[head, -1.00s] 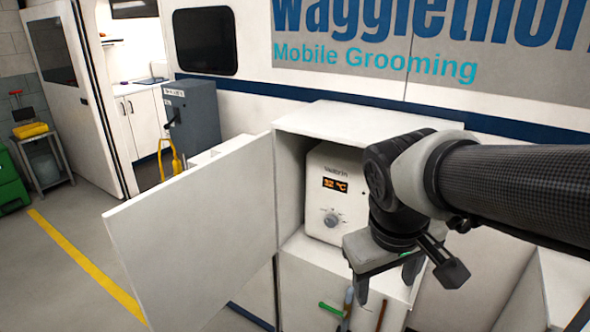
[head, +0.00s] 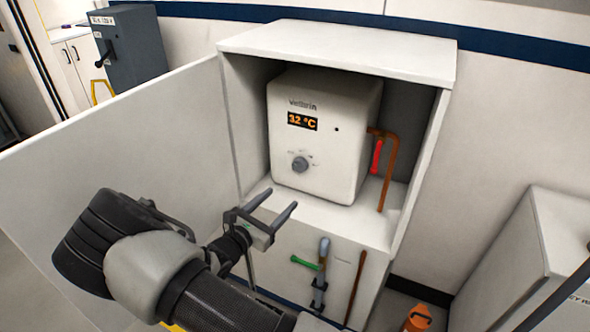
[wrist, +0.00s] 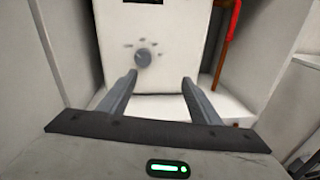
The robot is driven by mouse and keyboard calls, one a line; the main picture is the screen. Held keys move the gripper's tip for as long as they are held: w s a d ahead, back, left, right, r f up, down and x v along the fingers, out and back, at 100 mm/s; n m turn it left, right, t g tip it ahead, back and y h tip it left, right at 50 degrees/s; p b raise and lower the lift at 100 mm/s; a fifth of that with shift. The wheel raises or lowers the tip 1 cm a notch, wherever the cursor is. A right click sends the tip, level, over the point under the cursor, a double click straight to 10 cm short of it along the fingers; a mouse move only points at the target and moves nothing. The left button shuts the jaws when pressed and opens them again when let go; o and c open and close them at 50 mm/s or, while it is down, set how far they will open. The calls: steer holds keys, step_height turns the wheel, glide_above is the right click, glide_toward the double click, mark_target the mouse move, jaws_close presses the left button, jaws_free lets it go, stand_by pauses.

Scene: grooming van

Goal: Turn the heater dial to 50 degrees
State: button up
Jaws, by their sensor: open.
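The heater (head: 322,120) is a white box inside an open white cabinet (head: 340,50). Its orange display (head: 302,121) reads 32 °C. The grey round dial (head: 300,164) sits below the display, with small marks around its upper side. In the wrist view the dial (wrist: 143,58) appears beyond the fingertips, just above the left one. My gripper (head: 277,203) is open and empty, in front of the cabinet, below and left of the dial and apart from it. Both fingers also show in the wrist view (wrist: 160,78), pointing toward the heater.
The cabinet door (head: 130,140) stands wide open on the left, beside my arm. Copper pipe (head: 388,165) and a red handle (head: 377,157) are right of the heater. Below are a green-handled valve (head: 305,263) and another pipe (head: 356,285). A white box (head: 560,240) stands at right.

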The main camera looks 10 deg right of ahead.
step_height(320, 180, down, 2)
steer(key=w+a+n+t+y, duration=0.1)
steer(key=w+a+n+t, duration=0.1)
steer(key=b, duration=0.2)
glide_toward(299, 168)
steer(key=x, duration=0.8)
steer(key=shift+w, duration=0.1)
steer(key=shift+r, duration=0.1)
steer(key=c, duration=1)
